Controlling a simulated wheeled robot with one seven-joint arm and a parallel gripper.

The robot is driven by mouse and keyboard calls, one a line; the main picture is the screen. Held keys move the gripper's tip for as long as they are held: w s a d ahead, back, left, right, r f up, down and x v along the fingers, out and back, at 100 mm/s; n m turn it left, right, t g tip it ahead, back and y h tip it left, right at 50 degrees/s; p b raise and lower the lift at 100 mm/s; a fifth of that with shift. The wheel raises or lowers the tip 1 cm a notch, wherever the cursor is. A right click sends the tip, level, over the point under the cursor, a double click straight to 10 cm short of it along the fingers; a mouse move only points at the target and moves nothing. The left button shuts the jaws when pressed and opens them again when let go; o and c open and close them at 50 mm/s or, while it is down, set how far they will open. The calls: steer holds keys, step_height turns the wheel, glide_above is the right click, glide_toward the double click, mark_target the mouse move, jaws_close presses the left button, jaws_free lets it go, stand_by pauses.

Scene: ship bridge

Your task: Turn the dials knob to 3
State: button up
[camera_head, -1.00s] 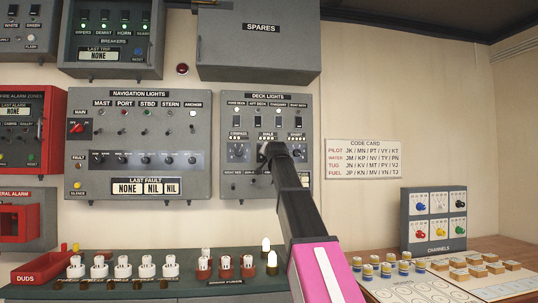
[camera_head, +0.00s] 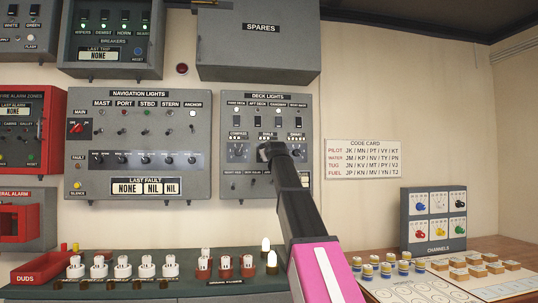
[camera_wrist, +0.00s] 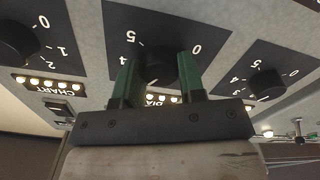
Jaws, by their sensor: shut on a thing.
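The dials knob (camera_wrist: 162,68) is the dark middle knob on the deck lights panel (camera_head: 308,120). My gripper (camera_wrist: 158,76) is shut on it, one green finger on each side, in the wrist view. That view is upside down; 0, 4 and 5 show around the knob, while the other marks and its pointer are hidden or unclear. The "DIALS" label is partly covered by my gripper. In the head view my gripper (camera_head: 267,151) covers the knob.
The chart knob (camera_wrist: 17,42) and compass knob (camera_wrist: 267,84) flank the dials knob closely. Small switches sit below on the same panel. The navigation lights panel (camera_head: 85,150) is to the left, and a code card (camera_head: 362,159) hangs to the right.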

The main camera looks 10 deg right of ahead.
steer(key=shift+n, duration=0.6)
steer(key=o, duration=0.9)
steer(key=s, duration=1.1)
